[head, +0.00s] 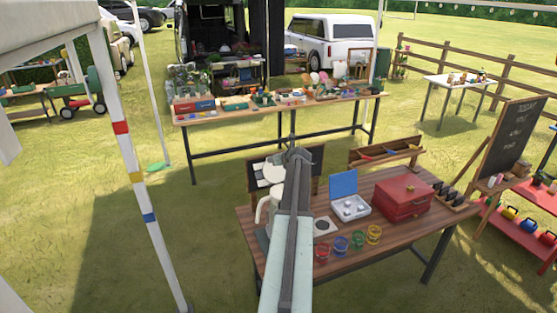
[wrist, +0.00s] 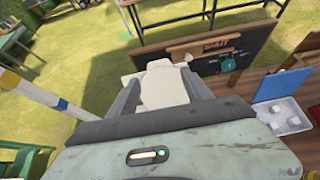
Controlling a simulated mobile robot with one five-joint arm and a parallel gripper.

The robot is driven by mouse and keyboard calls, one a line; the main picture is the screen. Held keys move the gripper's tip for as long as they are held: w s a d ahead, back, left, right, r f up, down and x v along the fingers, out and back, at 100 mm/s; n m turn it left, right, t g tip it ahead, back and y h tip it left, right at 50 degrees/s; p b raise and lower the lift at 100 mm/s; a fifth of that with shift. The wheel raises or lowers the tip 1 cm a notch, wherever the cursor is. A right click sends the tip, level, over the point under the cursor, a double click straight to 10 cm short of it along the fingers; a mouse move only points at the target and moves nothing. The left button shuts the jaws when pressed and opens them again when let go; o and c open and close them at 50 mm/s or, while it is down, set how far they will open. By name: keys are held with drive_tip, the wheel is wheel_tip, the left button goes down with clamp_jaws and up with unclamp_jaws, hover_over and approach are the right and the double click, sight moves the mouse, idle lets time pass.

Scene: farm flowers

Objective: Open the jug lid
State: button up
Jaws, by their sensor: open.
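The cream jug (head: 265,207) stands at the left end of the wooden table (head: 420,205), with its curved handle showing left of my arm. My arm hides much of it in the head view. In the wrist view the cream jug (wrist: 163,88) shows between and beyond the two fingers of my gripper (wrist: 164,84), which are spread apart. The head view shows my gripper (head: 297,156) end-on at the tip of my arm, above the table. I cannot tell whether the jug lid is open or whether a finger touches it.
A blue-lidded white box (head: 350,206), a red chest (head: 403,198) and several coloured cups (head: 341,245) stand right of my arm. A dark board (wrist: 215,52) stands behind the jug. A striped pole (head: 135,175) rises at left. Grass lies open between pole and table.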

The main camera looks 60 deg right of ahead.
drive_tip(key=p+v, duration=0.3)
drive_tip(key=v, duration=0.4)
drive_tip(key=shift+s+a+r+p, duration=0.15)
drive_tip(key=shift+a+r+p, duration=0.05)
drive_tip(key=shift+p, duration=0.2)
